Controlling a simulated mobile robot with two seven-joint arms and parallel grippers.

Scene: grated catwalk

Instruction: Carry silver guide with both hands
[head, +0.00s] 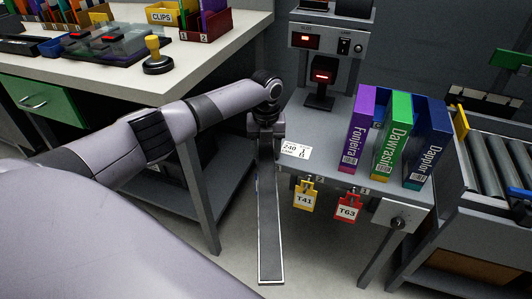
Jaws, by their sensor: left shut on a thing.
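The silver guide (271,228) is a long, narrow bar with bright edges and a dark grey middle. It runs from my left gripper down the picture, its lower end over the floor left of the grey desk. My left gripper (265,136) is shut on the guide's upper end, beside the desk's left edge. The arm above partly hides the fingers. My right gripper is not in view.
The grey desk (330,150) holds purple, green and blue books and a scanner (322,80). Tags T41 (305,197) and T63 (347,207) hang at its front. A white workbench (215,60) stands left, a roller conveyor (500,160) right.

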